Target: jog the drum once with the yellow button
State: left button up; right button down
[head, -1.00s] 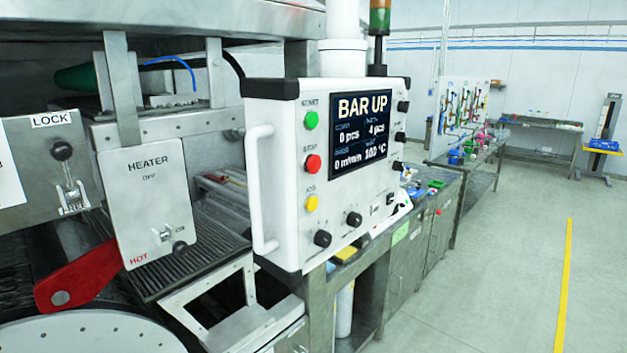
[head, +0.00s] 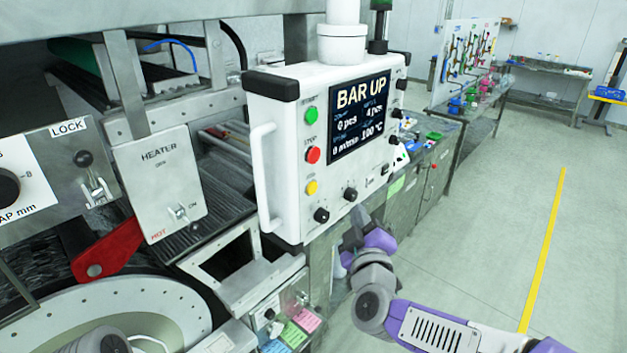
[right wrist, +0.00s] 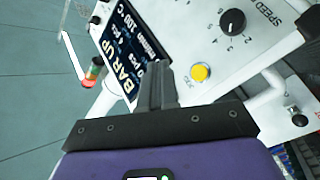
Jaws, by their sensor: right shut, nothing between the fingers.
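The yellow button (head: 312,188) is on the white control panel (head: 283,215), below the red and green buttons. My right gripper (head: 357,214) is in front of the panel's lower right part, right of and below the button in the head view. In the right wrist view its fingers (right wrist: 157,70) are shut and empty, left of the button in the picture; I see no contact with it. The panel screen (head: 360,115) reads BAR UP. My left gripper is not in view.
The panel has a red button (head: 313,155), a green button (head: 311,115), black knobs (head: 321,215) and a white side handle (head: 262,180). A heater box (head: 160,185) and a red lever (head: 108,252) are at left. A pale round flange (head: 185,310) is below. Open floor lies right.

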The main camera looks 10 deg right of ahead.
dwell(0.3)
jog(key=p, duration=0.2)
send_near(319, 180)
jog(key=shift+w+d, duration=0.35)
jog(key=shift+w, duration=0.4)
jog(key=shift+w+d, duration=0.4)
jog(key=shift+w, duration=0.35)
jog(key=shift+r, duration=0.1)
dwell(0.9)
jog(key=shift+w+a, duration=0.2)
jog(key=shift+w, duration=0.1)
jog(key=shift+w+a, duration=0.3)
jog(key=shift+w, duration=0.05)
dwell(0.6)
jog(key=shift+s+d, duration=0.1)
jog(key=shift+s, duration=0.05)
dwell(0.3)
jog(key=shift+s+d, duration=0.4)
jog(key=shift+s, duration=0.15)
